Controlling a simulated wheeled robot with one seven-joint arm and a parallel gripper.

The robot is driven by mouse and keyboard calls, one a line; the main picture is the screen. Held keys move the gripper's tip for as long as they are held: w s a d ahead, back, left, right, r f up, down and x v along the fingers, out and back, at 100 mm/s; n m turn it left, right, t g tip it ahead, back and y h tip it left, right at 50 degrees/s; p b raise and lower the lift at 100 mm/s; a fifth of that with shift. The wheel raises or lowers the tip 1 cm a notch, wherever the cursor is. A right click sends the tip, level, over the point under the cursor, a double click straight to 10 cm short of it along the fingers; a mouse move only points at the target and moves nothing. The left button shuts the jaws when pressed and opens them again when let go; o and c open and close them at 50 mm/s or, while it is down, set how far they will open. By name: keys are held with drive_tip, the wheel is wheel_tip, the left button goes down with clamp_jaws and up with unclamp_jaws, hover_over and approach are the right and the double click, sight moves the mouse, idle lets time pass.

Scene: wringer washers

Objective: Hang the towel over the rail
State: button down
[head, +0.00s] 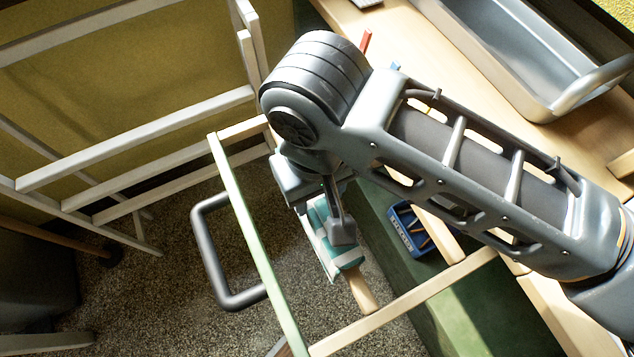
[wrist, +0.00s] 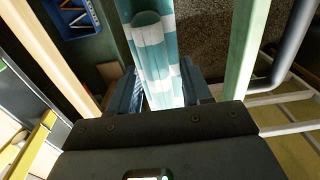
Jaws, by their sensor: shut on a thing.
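The towel (head: 345,258), teal and white, shows below my arm in the head view. My gripper (head: 341,232) is shut on it. In the wrist view the striped towel (wrist: 154,55) runs between the two fingers (wrist: 160,92), its rounded fold towards the top. A short wooden rod end (head: 362,292) sticks out by the towel's lower end; whether the towel lies over it or beside it, I cannot tell. Pale rails of a drying rack (head: 140,138) stand at the left, apart from the towel. I cannot tell which bar is the task's rail. My wrist hides part of the towel.
A wooden frame with a pale green bar (head: 247,225) and a cream crossbar (head: 400,303) surrounds the gripper closely. A dark grey handle (head: 205,260) juts left of it. A blue bin (head: 402,215) is to the right. A metal tub (head: 545,100) stands upper right.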

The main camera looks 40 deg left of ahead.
drive_tip(key=shift+f, duration=0.6)
drive_tip(key=shift+c, duration=2.1)
unclamp_jaws()
wheel_tip(320, 180, up, 7)
drive_tip(key=p, duration=0.7)
